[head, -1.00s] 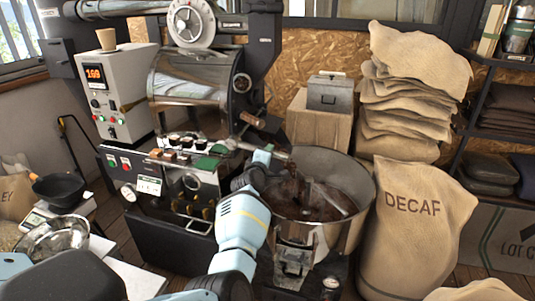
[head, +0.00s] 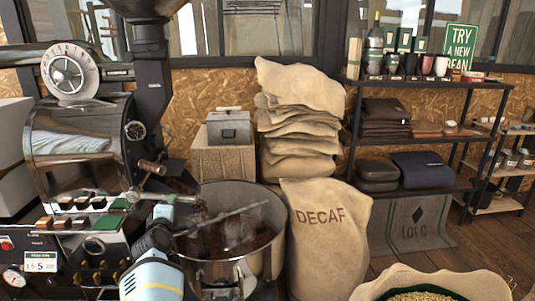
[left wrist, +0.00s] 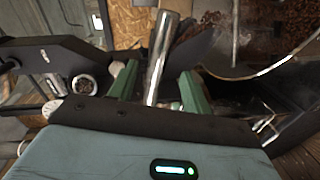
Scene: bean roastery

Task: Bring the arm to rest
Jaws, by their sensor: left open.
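My left arm comes up from the bottom in the head view, and its gripper (head: 163,212) is beside the left rim of the round cooling pan (head: 275,222), in front of the roaster. In the left wrist view the two green fingers of this gripper (left wrist: 158,88) stand apart. A shiny metal bar (left wrist: 161,55) shows between them; whether it touches a finger I cannot tell. The fingertips are hard to make out in the head view. My right gripper is not in view.
The roaster drum (head: 72,140) stands left. A burlap sack marked DECAF (head: 328,245) stands right of the pan, with stacked sacks (head: 300,130) behind. A dark shelf (head: 400,140) is at right. An open sack of beans (head: 425,280) is at bottom right. Some floor is clear at right.

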